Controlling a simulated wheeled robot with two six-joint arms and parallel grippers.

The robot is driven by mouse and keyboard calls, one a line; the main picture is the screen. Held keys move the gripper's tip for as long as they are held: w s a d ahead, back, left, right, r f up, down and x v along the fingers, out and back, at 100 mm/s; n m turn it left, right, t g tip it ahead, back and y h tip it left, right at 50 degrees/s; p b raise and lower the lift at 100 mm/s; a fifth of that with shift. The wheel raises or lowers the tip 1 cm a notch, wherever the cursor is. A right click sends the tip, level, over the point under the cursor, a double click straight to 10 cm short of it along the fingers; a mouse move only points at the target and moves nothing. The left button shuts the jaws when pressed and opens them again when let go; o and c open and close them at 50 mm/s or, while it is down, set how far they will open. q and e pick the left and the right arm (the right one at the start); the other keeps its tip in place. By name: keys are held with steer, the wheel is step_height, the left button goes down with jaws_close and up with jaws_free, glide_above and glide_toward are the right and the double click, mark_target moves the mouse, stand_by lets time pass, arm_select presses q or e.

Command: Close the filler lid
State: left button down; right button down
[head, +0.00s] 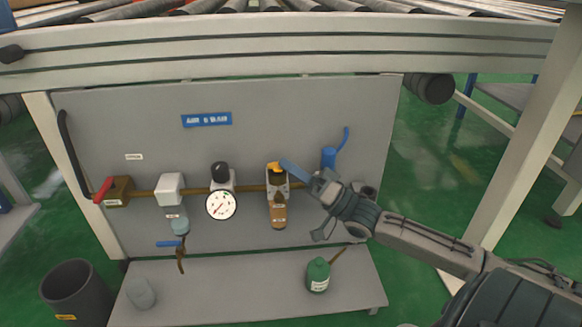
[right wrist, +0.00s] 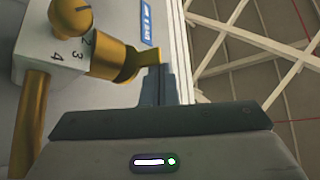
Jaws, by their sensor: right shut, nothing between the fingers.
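The yellow filler lid (head: 275,167) shows at the top of the lubricator (head: 278,212), the unit with the amber bowl on the grey panel. In the right wrist view, the gold filler neck (right wrist: 112,62) sticks out beside a numbered dial knob (right wrist: 72,14), and a gold lid piece (right wrist: 146,56) stands out at its end. My right gripper (head: 284,164) is shut and empty, its blue fingertips right beside the lid. In the right wrist view the fingers (right wrist: 160,78) overlap the lid's edge; I cannot tell whether they touch. My left gripper is out of view.
A pressure gauge (head: 221,204) and a white filter unit (head: 170,188) sit left along the brass pipe. A blue-handled valve (head: 329,157) is right of the lid, close to my right arm. A green oil can (head: 318,275) stands on the shelf below. The conveyor beam (head: 250,50) runs above.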

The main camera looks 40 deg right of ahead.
steer(key=shift+s+a+f+b, duration=0.15)
steer(key=shift+f+b, duration=0.1)
steer(key=shift+f, duration=0.35)
steer(key=shift+s+a+f+b, duration=0.1)
steer(key=shift+f+b, duration=0.15)
steer(key=shift+f, duration=0.6)
steer(key=shift+s, duration=0.1)
steer(key=shift+s+d+f+p, duration=0.15)
steer(key=shift+s+d+p, duration=0.2)
steer(key=shift+p, duration=0.15)
steer(key=p, duration=0.5)
glide_toward(278, 171)
steer(key=shift+s+d+f, duration=1.2)
steer(key=shift+d+f, duration=0.1)
steer(key=shift+d, duration=0.1)
